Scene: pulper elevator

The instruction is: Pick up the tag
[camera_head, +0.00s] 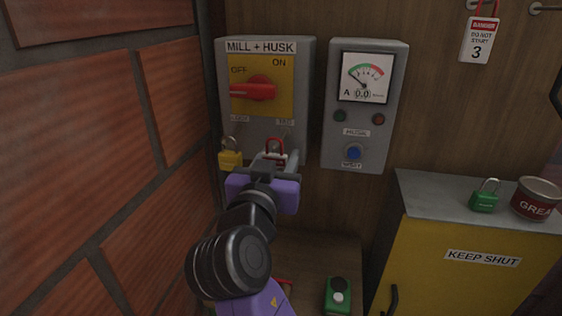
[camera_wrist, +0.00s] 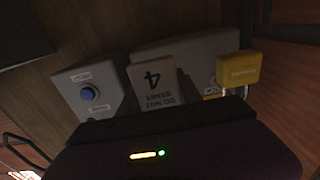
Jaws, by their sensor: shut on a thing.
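A pale tag (camera_wrist: 158,86) marked with a 4 appears upside down in the wrist view, straight ahead of my gripper (camera_wrist: 165,112). In the head view my gripper (camera_head: 275,163) is raised at the lower right of the MILL + HUSK switch box (camera_head: 293,105), shut on this tag. The tag's red loop (camera_head: 275,142) shows above the fingers, near the TAG label. The tag's lower part is hidden by my gripper. I cannot tell whether the loop is on a hook. Another tag (camera_head: 477,40), marked 3, hangs at the upper right.
A yellow padlock (camera_head: 230,159) hangs at the box's lower left. A meter box (camera_head: 363,130) is on the right. A brick wall (camera_head: 110,130) rises close on the left. A yellow cabinet (camera_head: 425,265) carries a green padlock (camera_head: 484,202) and a red can (camera_head: 536,202).

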